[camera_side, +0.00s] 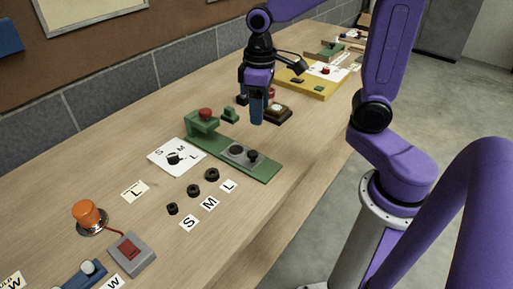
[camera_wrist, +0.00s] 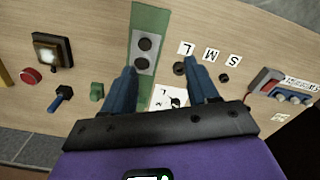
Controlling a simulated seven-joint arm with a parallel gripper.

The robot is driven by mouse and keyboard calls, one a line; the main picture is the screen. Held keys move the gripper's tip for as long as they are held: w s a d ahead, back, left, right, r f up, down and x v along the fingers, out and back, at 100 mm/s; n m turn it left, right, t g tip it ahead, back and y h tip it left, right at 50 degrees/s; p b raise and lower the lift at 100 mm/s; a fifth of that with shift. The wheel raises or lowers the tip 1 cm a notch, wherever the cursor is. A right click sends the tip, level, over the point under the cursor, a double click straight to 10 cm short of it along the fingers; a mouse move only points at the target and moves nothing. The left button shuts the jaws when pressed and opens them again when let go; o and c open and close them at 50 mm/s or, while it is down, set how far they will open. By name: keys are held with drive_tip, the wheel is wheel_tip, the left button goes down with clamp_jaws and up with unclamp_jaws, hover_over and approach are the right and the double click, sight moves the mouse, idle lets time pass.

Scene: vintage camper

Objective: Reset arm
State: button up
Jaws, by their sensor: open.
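My gripper (camera_side: 257,118) hangs above the workbench with its blue fingers pointing down. It is behind the green board (camera_side: 265,169) in the side view. In the wrist view the two blue fingers (camera_wrist: 160,66) are spread wide apart, with nothing held between them. The green board, with a grey plate (camera_wrist: 144,48) bearing two dark round parts, shows below and between the fingers. In the side view a red-topped green fixture (camera_side: 203,122) stands at the board's far-left end.
Several black rings (camera_side: 194,190) lie beside S, M and L cards (camera_side: 209,204). A white dial card (camera_side: 177,157) lies left of the board. An orange knob (camera_side: 88,213) and a red-switch box (camera_side: 131,253) stand at front left. A yellow tray (camera_side: 322,90) is farther back.

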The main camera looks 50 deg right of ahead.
drive_tip(key=s+a+f+n, duration=0.1)
drive_tip(key=s+n, duration=0.6)
drive_tip(key=s, duration=1.1)
drive_tip(key=shift+s+a+f+n, duration=0.15)
drive_tip(key=shift+a+f+n, duration=0.2)
drive_tip(key=shift+n, duration=0.05)
